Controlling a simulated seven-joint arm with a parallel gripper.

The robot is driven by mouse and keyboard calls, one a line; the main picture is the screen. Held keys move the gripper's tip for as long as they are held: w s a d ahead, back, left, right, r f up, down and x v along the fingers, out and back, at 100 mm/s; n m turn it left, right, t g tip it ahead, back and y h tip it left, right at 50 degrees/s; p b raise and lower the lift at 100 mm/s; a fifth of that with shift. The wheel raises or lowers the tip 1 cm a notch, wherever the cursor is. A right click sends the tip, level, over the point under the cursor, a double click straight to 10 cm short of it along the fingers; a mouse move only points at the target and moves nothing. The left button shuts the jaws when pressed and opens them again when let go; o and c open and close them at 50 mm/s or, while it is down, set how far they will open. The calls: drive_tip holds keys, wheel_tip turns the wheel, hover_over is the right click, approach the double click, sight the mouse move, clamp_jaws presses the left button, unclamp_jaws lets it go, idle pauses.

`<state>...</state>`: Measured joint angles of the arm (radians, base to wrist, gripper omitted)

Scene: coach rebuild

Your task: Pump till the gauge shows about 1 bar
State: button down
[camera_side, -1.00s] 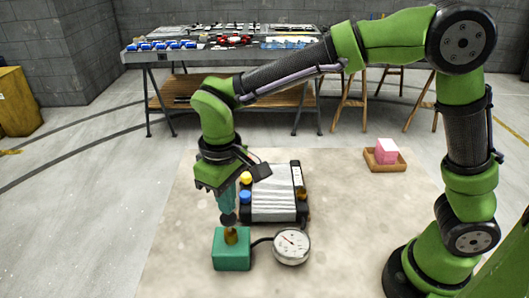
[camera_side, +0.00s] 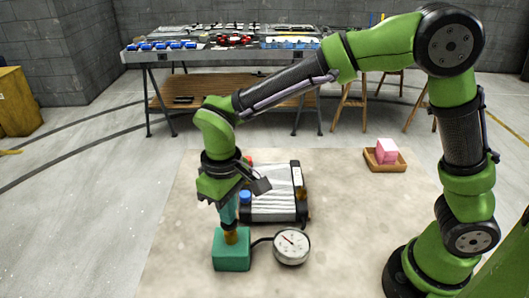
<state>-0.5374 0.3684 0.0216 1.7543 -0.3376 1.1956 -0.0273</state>
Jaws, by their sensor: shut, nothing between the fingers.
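The pump is a teal-green block (camera_side: 232,255) with a short brass-coloured post (camera_side: 230,237) on top, standing on the pale floor mat. A hose runs from it to the round white gauge (camera_side: 292,246) on its right. The gauge's thin needle points to the upper left; its numbers are too small to read. My gripper (camera_side: 229,222) is shut and empty, pointing down right over the post. Its tip appears to touch the top of the post, but I cannot tell for sure. The top of the post is partly hidden by the fingertips.
A black device with a ribbed white top (camera_side: 274,193) and coloured knobs stands just behind my gripper. A pink block (camera_side: 387,150) sits in a wooden tray (camera_side: 385,167) at the right. A workbench (camera_side: 225,55) stands at the back. The mat left of the pump is clear.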

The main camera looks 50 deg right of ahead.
drive_tip(key=shift+f, duration=0.65)
drive_tip(key=shift+r, duration=2.1)
drive_tip(key=shift+f, duration=0.1)
